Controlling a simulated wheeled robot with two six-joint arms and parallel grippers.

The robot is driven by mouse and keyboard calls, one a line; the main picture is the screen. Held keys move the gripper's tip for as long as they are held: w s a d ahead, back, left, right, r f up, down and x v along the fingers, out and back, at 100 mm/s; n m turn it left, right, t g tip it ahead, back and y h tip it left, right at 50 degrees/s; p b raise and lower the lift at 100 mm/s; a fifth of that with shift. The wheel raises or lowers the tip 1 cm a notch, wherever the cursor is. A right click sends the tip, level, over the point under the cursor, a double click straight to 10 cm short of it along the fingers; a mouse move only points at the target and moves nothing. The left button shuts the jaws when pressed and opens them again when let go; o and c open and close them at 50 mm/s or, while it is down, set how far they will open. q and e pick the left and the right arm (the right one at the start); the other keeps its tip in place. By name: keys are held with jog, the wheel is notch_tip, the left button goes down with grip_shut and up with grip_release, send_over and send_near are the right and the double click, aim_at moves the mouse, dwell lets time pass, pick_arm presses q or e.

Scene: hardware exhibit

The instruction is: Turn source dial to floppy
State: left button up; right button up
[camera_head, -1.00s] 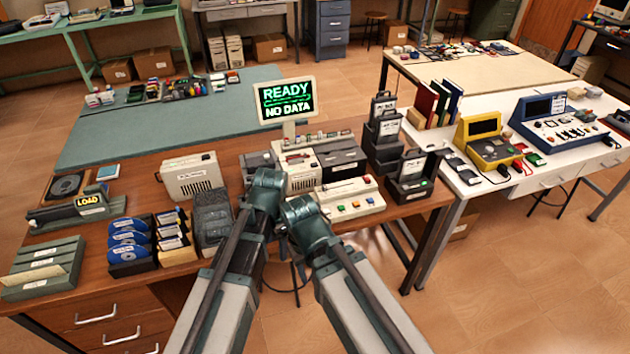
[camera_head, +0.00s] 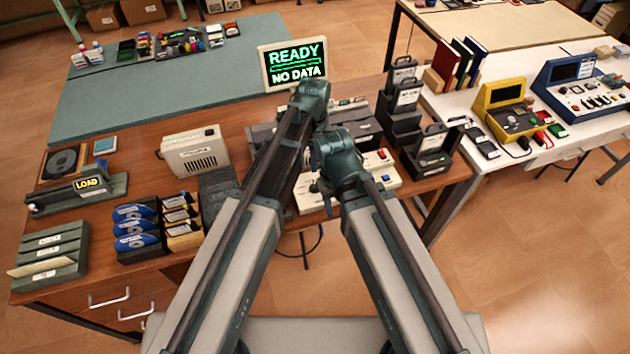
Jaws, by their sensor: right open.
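A READY / NO DATA screen (camera_head: 295,64) stands at the back of the brown desk. A pale control panel (camera_head: 384,166) with small coloured buttons sits in front of it, partly covered by my arms. I cannot make out a source dial; it may be hidden or too small to tell. My right gripper (camera_head: 322,188) shows as small dark parts over the left part of the panel, below my right arm's bent joint. It is open, and I cannot tell whether it touches the panel. My left gripper is hidden behind my left arm, which crosses the desk's middle.
A beige box (camera_head: 196,152), a LOAD drive (camera_head: 77,194) and disc holders (camera_head: 137,230) stand on the desk's left. Dark card holders (camera_head: 431,150) stand right of the panel. A white table (camera_head: 545,150) with yellow and blue devices adjoins at right.

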aim_at(314, 185)
pick_arm(q)
notch_tip(314, 185, down, 13)
jog(key=b, duration=1.3)
jog(key=shift+f, duration=0.2)
jog(key=shift+c, duration=0.3)
grip_shut()
